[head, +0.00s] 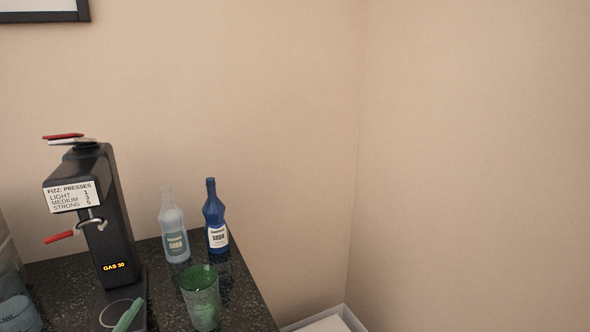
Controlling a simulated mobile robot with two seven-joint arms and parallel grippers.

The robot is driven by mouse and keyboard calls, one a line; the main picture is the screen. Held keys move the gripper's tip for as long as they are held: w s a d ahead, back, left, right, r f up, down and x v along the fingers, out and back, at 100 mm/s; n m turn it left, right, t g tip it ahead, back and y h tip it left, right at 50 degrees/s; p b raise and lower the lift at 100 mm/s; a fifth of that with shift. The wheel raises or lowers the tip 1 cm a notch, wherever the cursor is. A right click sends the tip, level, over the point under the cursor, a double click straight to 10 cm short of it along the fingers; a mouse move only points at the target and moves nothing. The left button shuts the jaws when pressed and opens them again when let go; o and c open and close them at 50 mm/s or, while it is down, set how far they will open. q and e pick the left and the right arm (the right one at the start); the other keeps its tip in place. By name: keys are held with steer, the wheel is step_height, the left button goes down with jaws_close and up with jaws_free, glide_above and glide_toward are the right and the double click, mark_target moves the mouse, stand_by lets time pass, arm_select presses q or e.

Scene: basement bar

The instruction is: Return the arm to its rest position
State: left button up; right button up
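Neither of my grippers shows in the head view, and no part of my arms can be made out. A black fizz machine (113,230) stands upright on the dark speckled counter (250,312) at the left. It has red-tipped levers, a label headed "FIZZ: PRESSES" and a lit display reading "GAS 30". A green glass (201,300) stands on the counter to the right of the machine. A pale blue soda bottle (173,228) and a dark blue soda bottle (215,222) stand upright behind the glass.
A green elongated object (129,315) is cut off at the machine's base. A bluish clear vessel (18,314) stands at the lower left. A white-edged object (330,323) lies low by the wall corner. Plain walls (470,150) fill the right side.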

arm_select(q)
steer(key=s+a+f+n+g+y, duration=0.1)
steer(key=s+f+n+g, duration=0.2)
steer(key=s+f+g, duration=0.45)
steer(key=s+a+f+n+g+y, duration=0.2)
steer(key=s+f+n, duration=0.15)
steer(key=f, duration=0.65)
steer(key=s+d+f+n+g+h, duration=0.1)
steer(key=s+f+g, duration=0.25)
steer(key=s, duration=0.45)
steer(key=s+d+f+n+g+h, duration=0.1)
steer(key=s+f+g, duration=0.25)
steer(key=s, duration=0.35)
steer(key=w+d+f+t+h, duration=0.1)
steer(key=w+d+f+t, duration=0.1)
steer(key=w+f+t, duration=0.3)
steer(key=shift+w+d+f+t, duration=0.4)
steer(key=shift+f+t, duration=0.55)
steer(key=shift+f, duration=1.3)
